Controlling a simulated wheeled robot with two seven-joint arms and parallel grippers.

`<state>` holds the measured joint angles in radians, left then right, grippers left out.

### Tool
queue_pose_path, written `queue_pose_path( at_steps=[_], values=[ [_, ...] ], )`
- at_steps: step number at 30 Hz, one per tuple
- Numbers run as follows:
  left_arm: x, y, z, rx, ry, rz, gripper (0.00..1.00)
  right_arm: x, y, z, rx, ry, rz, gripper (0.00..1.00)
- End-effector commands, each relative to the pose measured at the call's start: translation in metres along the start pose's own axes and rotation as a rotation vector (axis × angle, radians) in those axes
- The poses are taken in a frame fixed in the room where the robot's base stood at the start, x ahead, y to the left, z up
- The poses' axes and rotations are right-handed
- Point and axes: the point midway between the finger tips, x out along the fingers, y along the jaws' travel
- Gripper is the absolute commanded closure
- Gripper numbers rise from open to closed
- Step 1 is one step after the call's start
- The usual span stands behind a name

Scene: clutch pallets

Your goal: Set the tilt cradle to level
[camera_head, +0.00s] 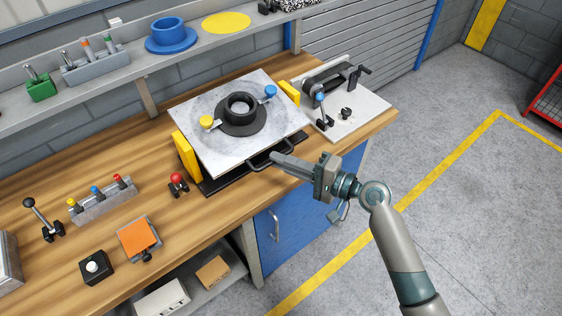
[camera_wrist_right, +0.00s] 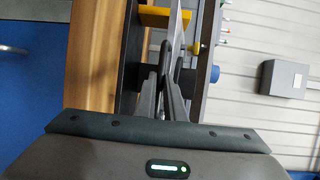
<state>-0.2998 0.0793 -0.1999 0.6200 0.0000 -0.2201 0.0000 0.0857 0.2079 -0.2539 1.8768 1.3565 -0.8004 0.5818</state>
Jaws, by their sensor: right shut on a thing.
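The tilt cradle's pale grey plate (camera_head: 181,110) sits between two yellow side supports (camera_head: 186,157) above a black base (camera_head: 209,187). A black ring part (camera_head: 240,121) with a blue and a yellow clamp lies on the plate. The plate's exact angle is hard to tell. A dark bar handle (camera_head: 256,168) sticks out from the front edge. My right gripper (camera_head: 277,157) reaches in from the right, shut on the handle at its right part. The wrist view shows its fingers (camera_wrist_right: 167,88) closed beside the plate's edge (camera_wrist_right: 181,22). My left gripper is out of view.
A red-knobbed lever (camera_head: 177,178) stands close left of the cradle. A white board with a crank vise (camera_head: 350,115) is to the right. The shelf (camera_head: 140,63) overhangs behind. The floor (camera_head: 440,200) in front right is clear.

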Motion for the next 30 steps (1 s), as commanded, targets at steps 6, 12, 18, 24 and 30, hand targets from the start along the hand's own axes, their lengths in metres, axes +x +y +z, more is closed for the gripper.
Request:
queue_pose_path(
  at_steps=[6,12,18,24,30],
  values=[
    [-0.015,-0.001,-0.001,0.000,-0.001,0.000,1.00,-0.003,-0.025,0.000,-0.002,0.002,-0.007,1.00],
    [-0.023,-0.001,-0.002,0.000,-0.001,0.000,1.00,-0.004,-0.038,0.001,-0.001,0.003,-0.007,1.00],
    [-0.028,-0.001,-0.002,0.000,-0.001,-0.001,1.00,-0.004,-0.047,0.001,-0.002,0.003,-0.010,1.00],
    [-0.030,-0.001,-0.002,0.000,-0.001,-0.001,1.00,-0.004,-0.054,0.001,-0.003,0.003,-0.018,1.00],
    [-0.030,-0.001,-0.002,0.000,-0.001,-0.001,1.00,-0.004,-0.055,0.000,-0.001,0.004,-0.020,1.00]
  ],
)
